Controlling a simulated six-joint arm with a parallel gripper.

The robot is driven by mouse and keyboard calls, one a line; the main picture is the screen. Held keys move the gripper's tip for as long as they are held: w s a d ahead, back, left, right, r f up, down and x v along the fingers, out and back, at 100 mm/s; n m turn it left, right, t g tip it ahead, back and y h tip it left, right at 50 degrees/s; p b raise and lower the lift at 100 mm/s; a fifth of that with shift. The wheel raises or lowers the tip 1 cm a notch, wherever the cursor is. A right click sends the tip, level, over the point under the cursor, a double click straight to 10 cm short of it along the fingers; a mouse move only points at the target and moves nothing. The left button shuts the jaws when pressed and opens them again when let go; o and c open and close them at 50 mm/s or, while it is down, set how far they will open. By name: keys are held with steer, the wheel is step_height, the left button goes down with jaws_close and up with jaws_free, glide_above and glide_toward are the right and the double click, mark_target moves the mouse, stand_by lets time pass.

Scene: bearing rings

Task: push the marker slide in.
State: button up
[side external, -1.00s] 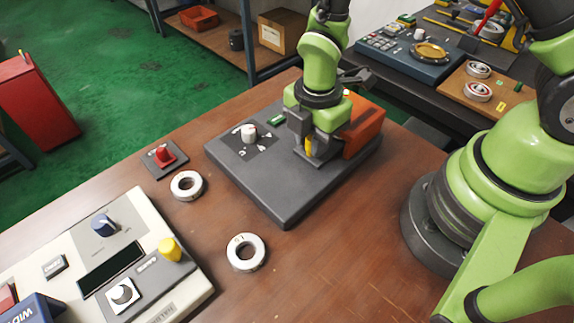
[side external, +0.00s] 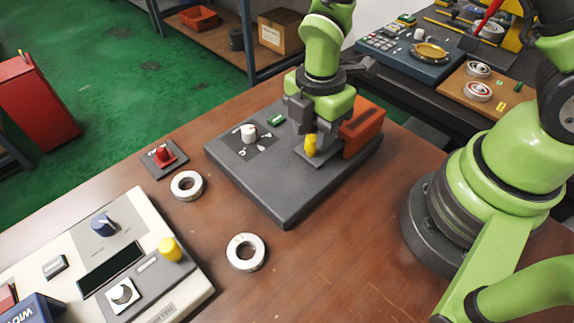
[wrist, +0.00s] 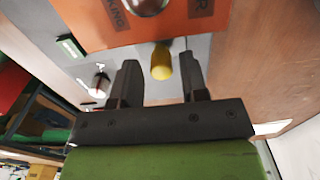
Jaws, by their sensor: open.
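A yellow knob (side external: 311,146) stands on a dark slide plate (side external: 325,160) on the grey machine base, beside the orange marking block (side external: 362,127). The knob also shows in the wrist view (wrist: 161,63), close to the orange block (wrist: 110,22) with its dark lettering. My gripper (side external: 308,128) is open above and around the top of the knob; in the wrist view its two fingers (wrist: 162,75) are apart, one on each side of the knob, with gaps visible. Whether the plate is fully against the block cannot be told.
The base also carries a white knob (side external: 249,134) and a green button (side external: 276,119). A red button box (side external: 164,157) and two bearing rings (side external: 187,185) (side external: 246,252) lie on the wooden table. A cream panel (side external: 140,215) with another yellow knob stands front left.

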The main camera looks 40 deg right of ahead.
steer(key=shift+r, duration=2.45)
steer(key=shift+r, duration=0.25)
steer(key=s+d+r+m+t+y, duration=0.1)
steer(key=s+d+r+m+t, duration=0.1)
steer(key=s+r+m, duration=0.3)
steer(key=s+d+r+m+t+y, duration=0.1)
steer(key=s+r+m+t, duration=0.4)
steer(key=r+m, duration=0.9)
steer(key=s+d+m, duration=0.1)
steer(key=m, duration=0.2)
steer(key=shift+s+d, duration=0.1)
